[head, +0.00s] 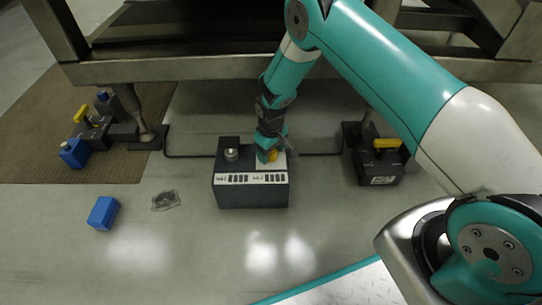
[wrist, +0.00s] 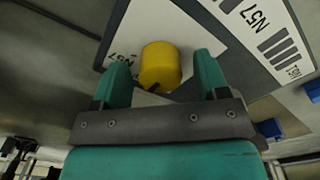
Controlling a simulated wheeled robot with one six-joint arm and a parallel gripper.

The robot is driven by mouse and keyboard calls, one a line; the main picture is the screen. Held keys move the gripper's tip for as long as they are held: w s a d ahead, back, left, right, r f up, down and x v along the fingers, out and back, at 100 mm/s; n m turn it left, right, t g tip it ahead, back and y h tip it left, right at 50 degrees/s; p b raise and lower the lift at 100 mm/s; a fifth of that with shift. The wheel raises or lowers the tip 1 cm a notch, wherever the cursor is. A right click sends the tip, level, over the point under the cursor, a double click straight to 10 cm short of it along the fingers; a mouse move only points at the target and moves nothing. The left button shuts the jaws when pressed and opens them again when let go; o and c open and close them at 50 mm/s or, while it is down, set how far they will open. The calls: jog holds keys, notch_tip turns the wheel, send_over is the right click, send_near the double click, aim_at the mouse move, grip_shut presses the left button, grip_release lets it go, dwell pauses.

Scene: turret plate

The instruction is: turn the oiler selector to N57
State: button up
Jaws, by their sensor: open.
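The oiler (head: 250,194) is a dark box on the floor with a white label strip along its front. Its yellow selector knob (head: 273,155) sits on a white plate at the right of the top, partly hidden by my gripper (head: 268,147). In the wrist view the yellow knob (wrist: 160,63) lies between the two green fingers of my gripper (wrist: 163,68), with gaps on both sides. A dark mark shows at the knob's lower edge. An N57 label (wrist: 124,57) is printed on the plate left of the knob. A larger N57 (wrist: 258,20) is on the label strip.
A silver knob (head: 231,154) stands on the box's left half. A blue block (head: 103,212) and a dark flat piece (head: 166,200) lie to the left. Devices with yellow handles stand at left (head: 81,114) and right (head: 386,144). A metal beam (head: 190,68) crosses behind. The front floor is clear.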

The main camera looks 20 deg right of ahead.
jog(key=shift+f, duration=0.2)
jog(key=c, duration=0.9)
jog(key=shift+c, duration=0.2)
jog(key=shift+r, duration=0.1)
jog(key=shift+m+p, duration=1.05)
jog(key=shift+m, duration=0.05)
jog(key=m+p, duration=0.2)
jog(key=m, duration=0.1)
jog(key=shift+m, duration=0.3)
jog(key=m+p, duration=0.2)
jog(key=m, duration=0.4)
